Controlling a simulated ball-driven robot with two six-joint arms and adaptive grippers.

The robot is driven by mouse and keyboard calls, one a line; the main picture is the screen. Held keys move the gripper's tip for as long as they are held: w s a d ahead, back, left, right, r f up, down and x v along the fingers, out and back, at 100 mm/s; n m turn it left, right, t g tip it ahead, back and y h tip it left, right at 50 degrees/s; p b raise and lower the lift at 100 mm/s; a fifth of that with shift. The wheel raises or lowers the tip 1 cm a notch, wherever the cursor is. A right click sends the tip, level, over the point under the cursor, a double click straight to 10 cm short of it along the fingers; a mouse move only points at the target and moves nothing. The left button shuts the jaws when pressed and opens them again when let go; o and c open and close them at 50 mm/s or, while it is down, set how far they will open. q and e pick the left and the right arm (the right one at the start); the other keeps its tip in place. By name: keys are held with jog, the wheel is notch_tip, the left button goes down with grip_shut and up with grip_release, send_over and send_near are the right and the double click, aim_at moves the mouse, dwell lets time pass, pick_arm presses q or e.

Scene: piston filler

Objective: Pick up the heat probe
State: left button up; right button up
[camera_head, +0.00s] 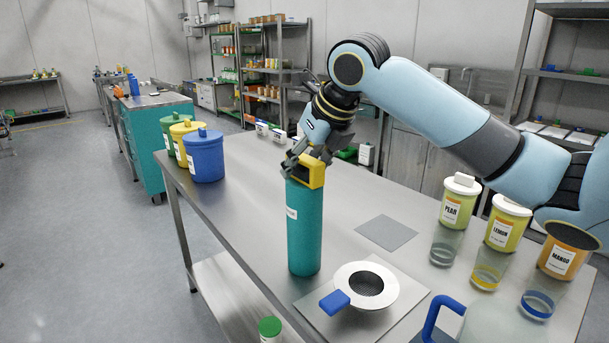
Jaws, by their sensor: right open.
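A yellow block-shaped head (312,172) with a dark face, seemingly the heat probe's handle, sits at the top of an upright teal cylinder (304,228) with a white label. I cannot tell whether the head and cylinder are one piece; any part inside the cylinder is hidden. The cylinder stands on the metal table. My right gripper (308,160) is open at the yellow head, with its dark fingers close around its top and left side. Whether they touch it is unclear. My left gripper is not in view.
A white round filter plate (368,287) with a blue tab lies just right of the cylinder. Jars labelled pear (458,201), lemon (505,224) and mango (566,252) line the right side. Blue (205,158) and yellow (182,135) lidded canisters stand at the left edge.

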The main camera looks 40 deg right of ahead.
grip_shut()
jog(key=shift+r, duration=0.1)
dwell(0.3)
